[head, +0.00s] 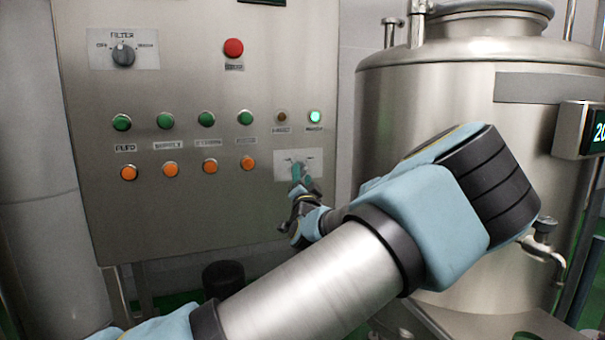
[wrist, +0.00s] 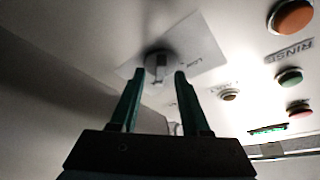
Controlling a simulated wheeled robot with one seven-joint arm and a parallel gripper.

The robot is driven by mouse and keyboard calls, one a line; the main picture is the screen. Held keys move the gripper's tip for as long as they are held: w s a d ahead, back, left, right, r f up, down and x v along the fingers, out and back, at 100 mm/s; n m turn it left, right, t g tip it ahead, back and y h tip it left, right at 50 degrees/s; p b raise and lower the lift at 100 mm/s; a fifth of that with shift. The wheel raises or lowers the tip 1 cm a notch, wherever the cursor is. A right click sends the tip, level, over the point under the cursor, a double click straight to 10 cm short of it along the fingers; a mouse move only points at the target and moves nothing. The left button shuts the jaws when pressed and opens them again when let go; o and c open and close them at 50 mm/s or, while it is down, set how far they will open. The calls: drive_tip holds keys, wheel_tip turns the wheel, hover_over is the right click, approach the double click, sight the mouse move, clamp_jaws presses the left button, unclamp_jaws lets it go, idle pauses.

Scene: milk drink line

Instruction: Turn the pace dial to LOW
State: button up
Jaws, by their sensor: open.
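The pace dial (wrist: 157,66) is a small grey knob on a light label plate (wrist: 205,40) on the panel. In the wrist view it sits just beyond and between my gripper's fingertips (wrist: 160,74). My gripper is open, with one green finger on each side of the knob. Whether the fingers touch the knob cannot be told. A small word, perhaps LOW, is printed right of the knob in the wrist view. The knob's pointer is not clear. In the head view the plate (head: 314,157) is at the panel's lower right, and my gripper (head: 297,176) partly covers the dial.
The steel panel (head: 180,215) also carries a filter dial (head: 123,54), a red button (head: 233,48), several green buttons (head: 206,119) and orange buttons (head: 210,166). A lit green lamp (head: 315,117) is above the plate. A steel tank (head: 430,110) stands right of the panel, behind my arm.

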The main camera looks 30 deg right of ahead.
drive_tip(key=shift+w, duration=0.15)
clamp_jaws()
idle(0.4)
